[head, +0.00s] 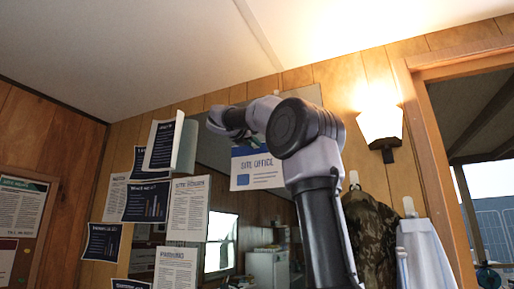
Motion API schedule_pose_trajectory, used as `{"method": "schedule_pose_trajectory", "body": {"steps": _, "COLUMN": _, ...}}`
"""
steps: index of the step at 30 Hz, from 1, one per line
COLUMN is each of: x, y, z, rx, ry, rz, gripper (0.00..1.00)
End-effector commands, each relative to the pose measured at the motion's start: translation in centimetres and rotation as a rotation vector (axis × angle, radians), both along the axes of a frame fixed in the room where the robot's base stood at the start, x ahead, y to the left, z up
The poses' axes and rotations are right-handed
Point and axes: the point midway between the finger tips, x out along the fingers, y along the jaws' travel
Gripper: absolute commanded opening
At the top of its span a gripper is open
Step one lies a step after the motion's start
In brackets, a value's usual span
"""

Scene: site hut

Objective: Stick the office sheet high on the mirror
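The mirror (222,197) hangs on the wood wall and reflects the room. My arm rises in front of it and bends left at the top, above the sheet. I cannot tell whether the sheet lies flat on the glass.
Several posted sheets cover the mirror's left side; a dark one (159,146) curls off the wall. A lit wall lamp (380,125) is right of my arm. Below it hang a camouflage jacket (371,235) and a pale garment (424,255), beside a wooden door frame (432,165).

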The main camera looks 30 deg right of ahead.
Motion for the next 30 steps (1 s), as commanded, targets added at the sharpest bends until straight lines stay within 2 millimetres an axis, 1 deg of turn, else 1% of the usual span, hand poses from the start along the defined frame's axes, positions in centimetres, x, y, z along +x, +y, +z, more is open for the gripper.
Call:
{"method": "schedule_pose_trajectory", "body": {"steps": 1, "x": 0.0, "y": -0.1, "z": 0.0, "rx": -0.001, "ry": 0.0, "rz": -0.002, "gripper": 0.32}}
{"method": "schedule_pose_trajectory", "body": {"steps": 2, "x": 0.0, "y": -0.1, "z": 0.0, "rx": -0.001, "ry": -0.001, "rz": -0.002, "gripper": 0.44}}
{"method": "schedule_pose_trajectory", "body": {"steps": 3, "x": 0.0, "y": -0.1, "z": 0.0, "rx": -0.001, "ry": -0.001, "rz": -0.002, "gripper": 0.59}}
{"method": "schedule_pose_trajectory", "body": {"steps": 4, "x": 0.0, "y": -0.1, "z": 0.0, "rx": -0.001, "ry": -0.001, "rz": -0.001, "gripper": 0.64}}
{"method": "schedule_pose_trajectory", "body": {"steps": 11, "x": 0.0, "y": 0.0, "z": 0.0, "rx": 0.0, "ry": 0.0, "rz": -0.001, "gripper": 0.64}}
{"method": "schedule_pose_trajectory", "body": {"steps": 14, "x": -0.2, "y": 0.3, "z": 0.0, "rx": 0.0, "ry": 0.0, "rz": 0.001, "gripper": 0.64}}
{"method": "schedule_pose_trajectory", "body": {"steps": 17, "x": -0.9, "y": 1.2, "z": 0.0, "rx": -0.001, "ry": -0.001, "rz": 0.002, "gripper": 0.64}}
{"method": "schedule_pose_trajectory", "body": {"steps": 24, "x": -3.9, "y": 5.1, "z": 0.1, "rx": -0.001, "ry": -0.001, "rz": 0.003, "gripper": 0.64}}
{"method": "schedule_pose_trajectory", "body": {"steps": 30, "x": -5.9, "y": 7.5, "z": 0.0, "rx": 0.0, "ry": -0.001, "rz": 0.0, "gripper": 0.64}}
